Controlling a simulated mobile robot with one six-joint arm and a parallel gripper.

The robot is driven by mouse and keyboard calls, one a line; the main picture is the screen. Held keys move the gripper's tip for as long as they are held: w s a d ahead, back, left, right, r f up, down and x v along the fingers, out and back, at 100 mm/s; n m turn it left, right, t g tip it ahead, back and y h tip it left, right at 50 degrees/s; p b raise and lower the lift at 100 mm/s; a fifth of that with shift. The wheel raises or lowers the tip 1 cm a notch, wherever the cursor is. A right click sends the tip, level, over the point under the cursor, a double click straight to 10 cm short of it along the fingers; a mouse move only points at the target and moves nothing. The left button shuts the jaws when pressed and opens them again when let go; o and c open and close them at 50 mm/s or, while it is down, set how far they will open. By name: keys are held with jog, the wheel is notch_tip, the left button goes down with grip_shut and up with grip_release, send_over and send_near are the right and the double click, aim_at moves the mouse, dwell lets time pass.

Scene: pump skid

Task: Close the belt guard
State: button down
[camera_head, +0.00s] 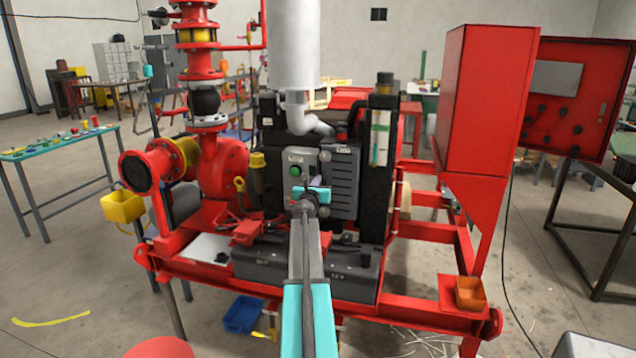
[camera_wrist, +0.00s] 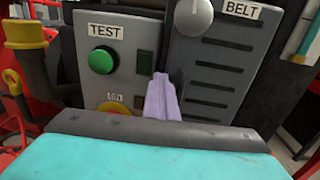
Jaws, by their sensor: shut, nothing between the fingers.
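The belt guard (camera_head: 344,170) is a grey slotted cover on the engine front, just right of the grey test panel (camera_head: 297,160). In the wrist view the guard (camera_wrist: 216,88) shows dark slots, a BELT label (camera_wrist: 241,10) and a round grey knob (camera_wrist: 193,17) at its top. A dark gap runs along its left edge; I cannot tell how far it stands open. My gripper (camera_head: 319,184) is shut and empty, its lavender fingers (camera_wrist: 163,97) in front of the guard's lower left edge. I cannot tell whether they touch it.
The test panel carries a green button (camera_wrist: 102,60) and a partly hidden red and yellow control (camera_wrist: 113,107). A black battery (camera_head: 300,268) sits below on the red skid frame.

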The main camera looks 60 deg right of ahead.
jog(key=shift+s, duration=0.15)
jog(key=w+b+v, duration=0.1)
jog(key=v, duration=1.3)
jog(key=shift+w+a, duration=0.25)
jog(key=shift+w, duration=0.05)
dwell(0.6)
